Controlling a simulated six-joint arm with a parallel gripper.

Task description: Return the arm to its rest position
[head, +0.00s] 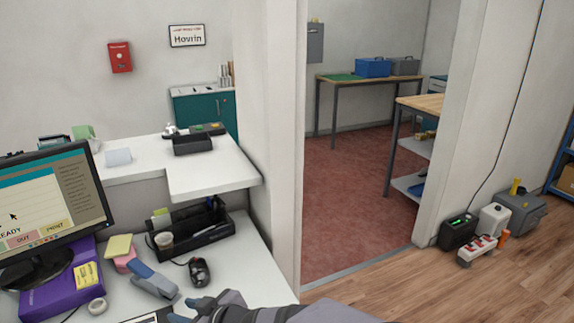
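My arm reaches in from the bottom edge of the head view, grey and dark, low over the front of the white desk (245,275). My gripper (190,313) is at its left end, partly cut off by the bottom edge. A bluish tip shows there, but I cannot tell whether the fingers are open or shut, or whether they hold anything. A blue and grey stapler-like object (152,281) lies on the desk just left of and beyond the gripper. A dark computer mouse (200,272) lies just beyond it.
A monitor (50,210) stands on a purple binder (60,285) at left. A black organizer (190,232) holding a cup sits at the desk's back, below a raised white counter (215,170). A wall edge and doorway are right of the desk. Wood floor (480,290) is open at right.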

